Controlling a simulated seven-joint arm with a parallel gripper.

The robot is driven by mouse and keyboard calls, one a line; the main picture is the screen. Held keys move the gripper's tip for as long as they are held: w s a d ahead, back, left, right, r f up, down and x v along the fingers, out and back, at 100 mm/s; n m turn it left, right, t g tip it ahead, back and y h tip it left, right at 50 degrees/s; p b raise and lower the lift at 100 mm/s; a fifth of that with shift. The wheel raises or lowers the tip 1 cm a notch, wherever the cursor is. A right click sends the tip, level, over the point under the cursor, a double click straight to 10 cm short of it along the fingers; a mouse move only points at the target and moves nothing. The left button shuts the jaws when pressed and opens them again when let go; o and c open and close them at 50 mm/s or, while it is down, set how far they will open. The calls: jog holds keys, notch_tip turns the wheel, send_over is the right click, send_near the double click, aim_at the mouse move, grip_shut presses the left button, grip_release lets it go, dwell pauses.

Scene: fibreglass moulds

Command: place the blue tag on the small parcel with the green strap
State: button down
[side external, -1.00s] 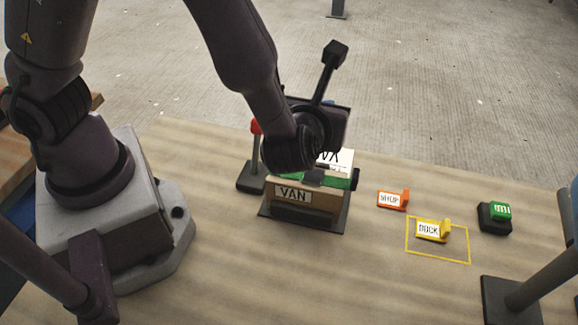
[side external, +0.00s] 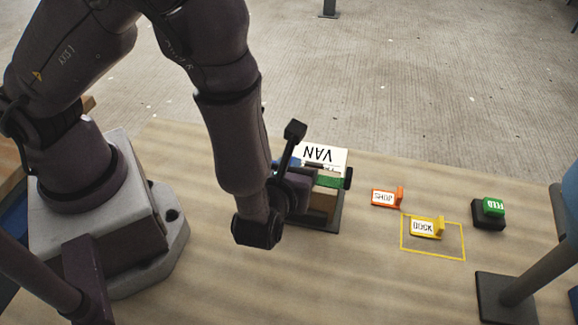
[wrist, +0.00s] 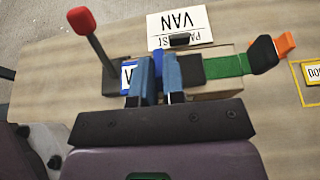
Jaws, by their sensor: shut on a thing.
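In the wrist view my gripper (wrist: 160,60) is shut on the upright tab of the blue tag (wrist: 128,76). The tag's white label, showing a "V", sticks out left of the fingers. The small parcel (wrist: 215,92), a tan box with a green strap (wrist: 226,64) across it, lies under and right of the fingers. I cannot tell whether the tag touches the parcel. In the side view my gripper (side external: 293,190) is at the parcel's left end and hides part of it. The parcel (side external: 322,203) and its green strap (side external: 328,182) show to the right.
A white "VAN" card (side external: 320,155) stands behind the parcel. A red-knobbed lever (wrist: 82,20) rises left of my fingers. An orange tag (side external: 386,197), a yellow tag (side external: 427,227) in a yellow outline, and a green button (side external: 490,210) lie to the right.

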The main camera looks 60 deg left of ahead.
jog(key=shift+f, duration=0.3)
jog(key=c, duration=1.2)
grip_release()
jog(key=shift+f, duration=0.1)
jog(key=shift+d, duration=0.1)
